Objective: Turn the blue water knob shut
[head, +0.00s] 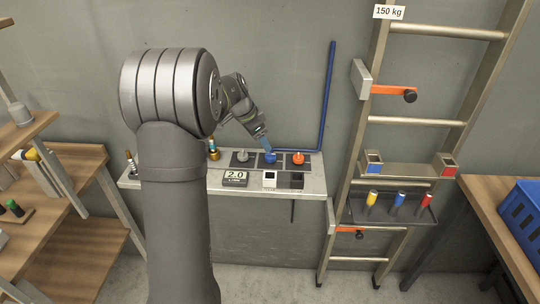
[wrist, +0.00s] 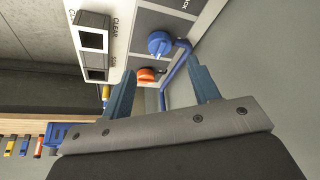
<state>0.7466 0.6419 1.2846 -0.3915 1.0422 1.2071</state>
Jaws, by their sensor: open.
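The blue water knob (head: 270,158) stands on a dark panel on the grey shelf, between a grey knob (head: 243,156) and an orange knob (head: 298,159). My gripper (head: 266,147) is above and close to the blue knob in the head view. In the wrist view my gripper (wrist: 161,68) is open with nothing between its blue fingers. There, the blue knob (wrist: 159,42) shows beyond the fingertips, roughly centred on the gap. The orange knob (wrist: 146,75) shows beside the left finger. I cannot tell whether a finger touches the blue knob.
A blue pipe (head: 328,95) runs down the wall and along behind the knobs. A ladder (head: 365,140) stands to the right, wooden shelves (head: 75,222) to the left.

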